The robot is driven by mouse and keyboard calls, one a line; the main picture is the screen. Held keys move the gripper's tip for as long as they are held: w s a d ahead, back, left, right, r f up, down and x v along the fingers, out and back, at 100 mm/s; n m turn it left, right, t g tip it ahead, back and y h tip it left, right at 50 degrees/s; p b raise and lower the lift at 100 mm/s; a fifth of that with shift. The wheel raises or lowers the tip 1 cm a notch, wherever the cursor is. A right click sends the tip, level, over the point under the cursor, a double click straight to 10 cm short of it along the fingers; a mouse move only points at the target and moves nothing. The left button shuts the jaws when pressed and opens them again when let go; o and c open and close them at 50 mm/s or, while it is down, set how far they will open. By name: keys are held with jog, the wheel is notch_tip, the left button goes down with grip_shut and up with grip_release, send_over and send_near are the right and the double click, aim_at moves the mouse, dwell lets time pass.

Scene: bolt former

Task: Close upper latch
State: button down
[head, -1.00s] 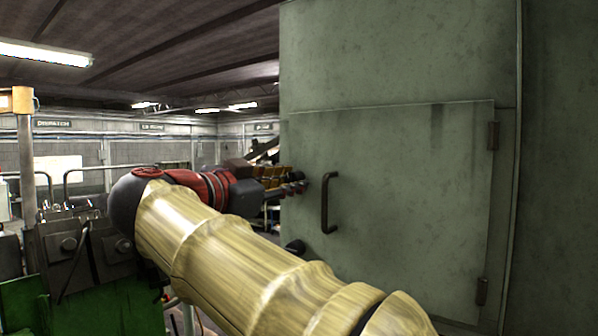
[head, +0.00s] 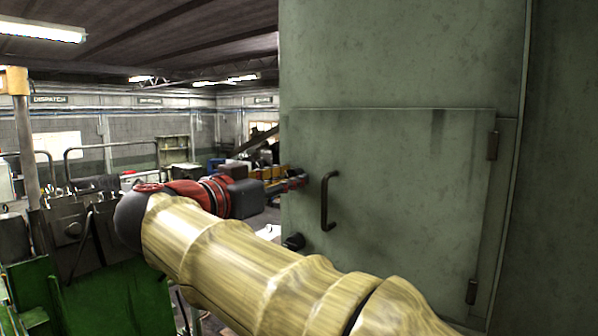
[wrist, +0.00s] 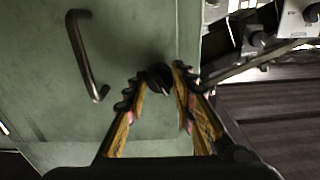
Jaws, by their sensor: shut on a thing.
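The grey-green cabinet door (head: 410,200) looks closed or nearly closed in the head view. My gripper (head: 292,182) is at the door's left edge, beside the handle (head: 328,200). In the wrist view my gripper (wrist: 158,84) has its two fingers on either side of a small black latch knob (wrist: 160,76) and is shut on it. In the head view this upper latch is mostly hidden by the fingers. The lower latch (head: 293,242) is a black knob below, at the same edge, apart from my gripper. The latch's exact angle is hard to tell.
The handle also shows in the wrist view (wrist: 86,58), clear of the fingers. Two hinges, an upper one (head: 492,145) and a lower one (head: 471,291), are on the door's right side. Green machinery (head: 110,300) with dark blocks stands at the lower left.

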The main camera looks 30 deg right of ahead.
jog(key=shift+r+n+p, duration=0.15)
jog(key=shift+n+p, duration=0.65)
jog(key=n, duration=0.3)
jog(key=shift+n, duration=0.4)
jog(key=c, duration=1.3)
grip_release()
jog(key=shift+o, duration=0.2)
jog(key=shift+a, duration=0.15)
jog(key=v, duration=0.8)
